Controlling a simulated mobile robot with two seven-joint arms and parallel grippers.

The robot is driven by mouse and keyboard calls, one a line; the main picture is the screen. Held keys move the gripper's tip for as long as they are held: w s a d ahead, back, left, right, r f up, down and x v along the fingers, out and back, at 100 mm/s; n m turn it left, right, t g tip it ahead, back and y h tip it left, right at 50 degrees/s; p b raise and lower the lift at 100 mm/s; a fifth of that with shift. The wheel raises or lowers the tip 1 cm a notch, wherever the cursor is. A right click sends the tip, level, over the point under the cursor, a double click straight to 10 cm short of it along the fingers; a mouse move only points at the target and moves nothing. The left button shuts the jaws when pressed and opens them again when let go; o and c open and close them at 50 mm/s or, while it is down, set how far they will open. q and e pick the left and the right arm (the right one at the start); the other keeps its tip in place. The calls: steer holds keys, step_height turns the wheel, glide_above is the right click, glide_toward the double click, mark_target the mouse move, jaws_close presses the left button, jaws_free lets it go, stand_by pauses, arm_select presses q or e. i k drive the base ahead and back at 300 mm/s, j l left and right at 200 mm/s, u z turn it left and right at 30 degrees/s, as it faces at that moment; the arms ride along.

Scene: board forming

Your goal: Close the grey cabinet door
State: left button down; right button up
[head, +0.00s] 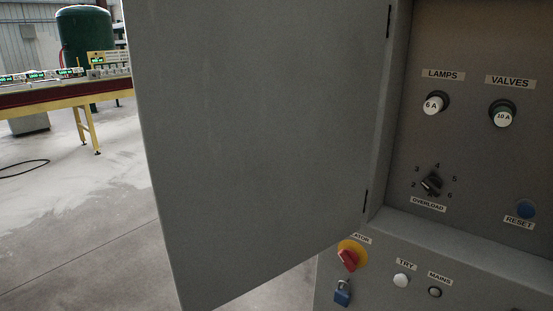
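The grey cabinet door (260,140) stands wide open in the middle of the head view. Its hinges are on its right edge, and its free edge swings out to the left. The grey cabinet (470,245) is at the right, with its inside panel (470,155) uncovered. The panel carries two fuse holders marked LAMPS and VALVES, an OVERLOAD dial and a blue RESET button. Neither of my grippers shows in this view.
Below the door opening, a red rotary switch (347,259) on a yellow plate and a blue padlock (342,293) stick out from the cabinet. A bench (60,97) with instruments and a green tank (86,38) stand far left. The concrete floor (90,220) between is mostly clear.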

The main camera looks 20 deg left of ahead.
mark_target(257, 119)
steer(key=k+z, duration=0.15)
steer(key=z, duration=0.2)
steer(key=k+z, duration=0.15)
steer(key=z, duration=0.25)
steer(key=j+z, duration=0.15)
steer(key=z, duration=0.2)
steer(key=j+z, duration=0.2)
steer(key=z, duration=0.15)
steer(key=k+j, duration=0.1)
steer(key=j, duration=0.4)
steer(key=k+j, duration=0.1)
steer(key=j, duration=0.4)
steer(key=k+j, duration=0.1)
steer(key=j, duration=0.45)
steer(key=k+j, duration=0.1)
steer(key=j, duration=0.4)
steer(key=k+j, duration=0.1)
steer(key=j, duration=0.4)
steer(key=k+z, duration=0.1)
steer(key=k, duration=0.45)
